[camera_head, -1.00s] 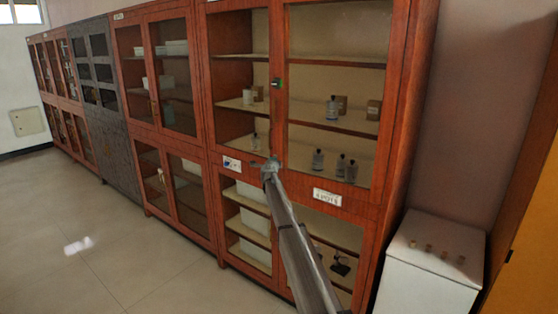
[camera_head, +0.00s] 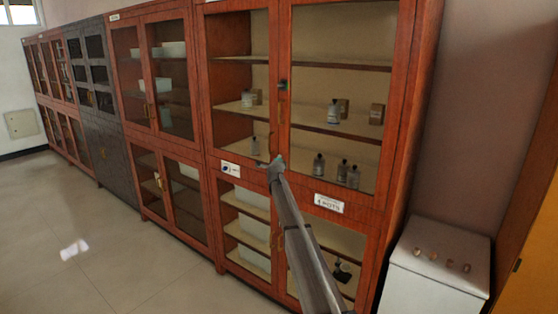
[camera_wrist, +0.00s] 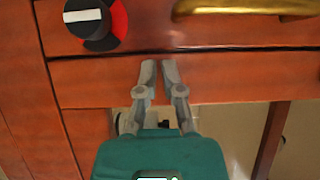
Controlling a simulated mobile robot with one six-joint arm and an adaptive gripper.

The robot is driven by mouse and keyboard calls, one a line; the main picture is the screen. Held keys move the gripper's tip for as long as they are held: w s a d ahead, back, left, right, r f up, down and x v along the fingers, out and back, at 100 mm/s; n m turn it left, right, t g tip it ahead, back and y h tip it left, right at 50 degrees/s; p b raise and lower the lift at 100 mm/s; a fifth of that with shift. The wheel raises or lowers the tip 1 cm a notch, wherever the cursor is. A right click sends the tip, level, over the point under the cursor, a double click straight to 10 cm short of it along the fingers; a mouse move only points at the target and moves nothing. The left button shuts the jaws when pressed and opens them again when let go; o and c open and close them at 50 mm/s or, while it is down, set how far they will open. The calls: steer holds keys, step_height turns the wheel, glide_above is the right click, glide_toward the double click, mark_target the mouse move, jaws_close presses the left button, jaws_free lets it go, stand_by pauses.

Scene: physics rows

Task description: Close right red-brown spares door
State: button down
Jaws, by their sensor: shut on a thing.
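The red-brown cabinet (camera_head: 412,130) at right has glazed doors. Its upper right door (camera_head: 283,60) looks flush or nearly flush with the frame; I cannot tell if a small gap remains. My gripper (camera_head: 276,161) is at the lower inner corner of that door, close to the front. In the wrist view my gripper (camera_wrist: 158,64) has its fingertips close together against a red-brown door rail (camera_wrist: 220,78), beside a seam. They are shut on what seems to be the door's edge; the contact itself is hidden. A brass handle (camera_wrist: 250,9) and a red-black knob (camera_wrist: 90,20) lie beyond the fingertips.
Bottles (camera_head: 334,112) and small boxes stand on the shelves behind the glass. A white box-like unit (camera_head: 436,265) with small items on top stands right of the cabinet. More cabinets run off to the left. The floor (camera_head: 110,240) at left is clear.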

steer(key=shift+w+d, duration=0.35)
steer(key=shift+d, duration=0.25)
steer(key=s+a, duration=1)
steer(key=s, duration=0.1)
steer(key=shift+a, duration=0.25)
steer(key=shift+s, duration=0.1)
